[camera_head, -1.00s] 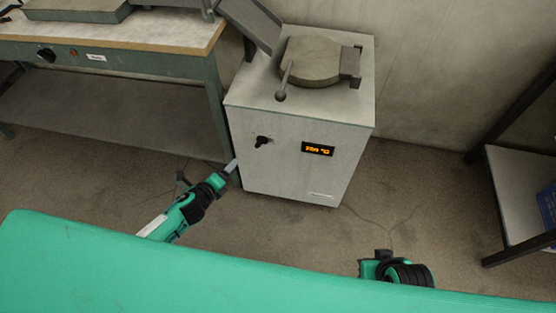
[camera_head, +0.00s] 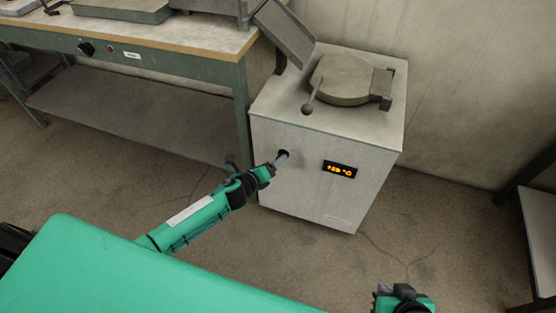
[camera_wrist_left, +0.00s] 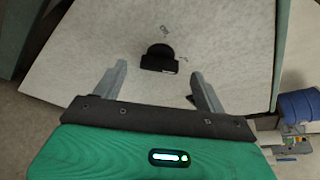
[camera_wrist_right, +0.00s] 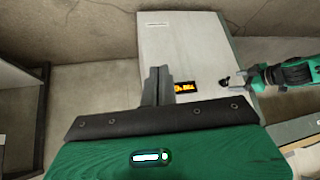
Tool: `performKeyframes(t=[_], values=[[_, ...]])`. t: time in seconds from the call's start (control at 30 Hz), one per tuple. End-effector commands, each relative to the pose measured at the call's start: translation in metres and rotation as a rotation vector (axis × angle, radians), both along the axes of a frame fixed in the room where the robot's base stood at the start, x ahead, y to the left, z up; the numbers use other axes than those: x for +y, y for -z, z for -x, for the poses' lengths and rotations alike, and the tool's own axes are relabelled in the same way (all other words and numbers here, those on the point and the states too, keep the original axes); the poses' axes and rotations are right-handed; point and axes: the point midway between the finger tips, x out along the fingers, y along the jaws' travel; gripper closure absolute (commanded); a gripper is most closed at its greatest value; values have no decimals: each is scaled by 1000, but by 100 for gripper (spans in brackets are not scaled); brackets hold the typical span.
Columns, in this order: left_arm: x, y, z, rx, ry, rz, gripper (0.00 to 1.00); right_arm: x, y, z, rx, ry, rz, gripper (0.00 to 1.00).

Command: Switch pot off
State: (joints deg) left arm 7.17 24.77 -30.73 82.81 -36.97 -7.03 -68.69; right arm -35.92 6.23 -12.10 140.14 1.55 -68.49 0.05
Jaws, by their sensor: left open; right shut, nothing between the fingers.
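The pot (camera_head: 342,122) is a pale grey cabinet with a round lid (camera_head: 342,78) on top and a lit orange display (camera_head: 340,169) on its front. Its black knob (camera_head: 285,154) is left of the display, partly behind my left fingers in the head view. In the left wrist view the knob (camera_wrist_left: 158,57) lies ahead of the left gripper (camera_wrist_left: 160,85), between the lines of its open fingers and apart from them. The left gripper (camera_head: 279,163) is in front of the panel in the head view. My right gripper (camera_wrist_right: 160,78) is shut and empty, away from the pot.
A workbench (camera_head: 165,48) with a lower shelf stands left of the pot. A dark-framed shelf (camera_head: 538,215) is at the right edge. A ball-ended handle (camera_head: 308,107) sticks out from the lid. The floor in front of the pot is open.

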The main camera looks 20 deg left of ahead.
Motion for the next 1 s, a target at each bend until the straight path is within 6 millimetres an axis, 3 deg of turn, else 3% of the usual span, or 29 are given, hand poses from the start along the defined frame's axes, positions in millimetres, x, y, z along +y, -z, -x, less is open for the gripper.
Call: performKeyframes(t=[0.23, 0.63, 0.67, 0.87, 1.0], values=[[-10, 9, -28, 0, 1, 1, 27, 11, 4, -7, -67, -14, -33, 100], [-12, 10, -34, 0, 1, 1, 27, 15, 3, -9, -86, -17, -44, 100], [-12, 10, -34, 0, 1, 1, 29, 15, 3, -9, -85, -17, -43, 100], [-12, 10, -34, 0, 1, 1, 68, 15, 3, -9, -84, -17, -43, 100], [-12, 11, -34, 1, 1, 2, 72, 15, 4, -9, -84, -17, -43, 100]])
